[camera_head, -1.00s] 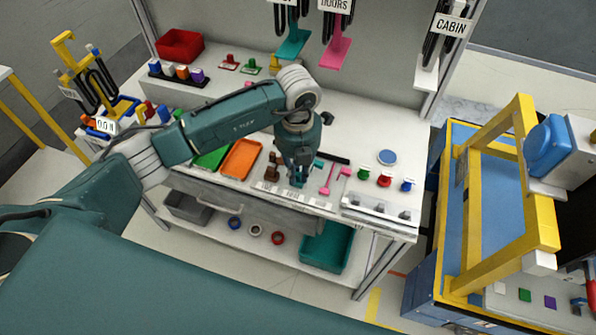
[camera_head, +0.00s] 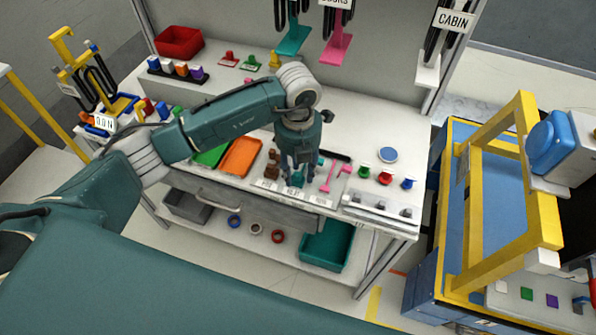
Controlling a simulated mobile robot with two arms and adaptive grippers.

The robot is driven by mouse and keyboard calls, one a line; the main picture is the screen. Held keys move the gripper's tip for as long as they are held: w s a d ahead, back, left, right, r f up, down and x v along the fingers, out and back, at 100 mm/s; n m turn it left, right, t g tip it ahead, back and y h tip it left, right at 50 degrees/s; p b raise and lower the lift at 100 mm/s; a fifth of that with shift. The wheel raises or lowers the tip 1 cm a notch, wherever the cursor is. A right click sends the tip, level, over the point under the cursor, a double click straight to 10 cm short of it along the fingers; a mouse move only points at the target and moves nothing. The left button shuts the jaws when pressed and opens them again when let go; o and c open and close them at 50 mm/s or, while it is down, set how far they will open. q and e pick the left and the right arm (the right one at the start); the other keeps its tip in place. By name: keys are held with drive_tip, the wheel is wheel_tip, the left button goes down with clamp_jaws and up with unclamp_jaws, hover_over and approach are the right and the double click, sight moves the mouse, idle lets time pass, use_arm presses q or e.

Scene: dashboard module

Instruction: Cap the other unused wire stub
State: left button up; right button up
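My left gripper (camera_head: 294,174) points down over the front part of the white workbench (camera_head: 330,120), just behind a row of labels (camera_head: 293,192). Its fingers are small and partly dark, so I cannot tell whether they are open or shut. Small brown parts (camera_head: 272,165) lie just left of it, and pink and teal parts (camera_head: 328,176) lie just right of it. Some of these parts are hidden behind the gripper. Green, red and blue knob-like pieces (camera_head: 385,178) stand further right. I cannot make out a wire stub or cap for certain. My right gripper is out of view.
A green tray and an orange tray (camera_head: 241,158) lie left of the gripper. A red bin (camera_head: 180,43) stands at the back left. Hanging teal and pink holders (camera_head: 336,47) are above the bench back. A yellow-framed blue station (camera_head: 497,195) stands at the right.

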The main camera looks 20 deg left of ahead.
sight(299, 174)
use_arm(q)
wheel_tip(299, 174, up, 11)
drive_tip(key=shift+r, duration=0.2)
idle(0.6)
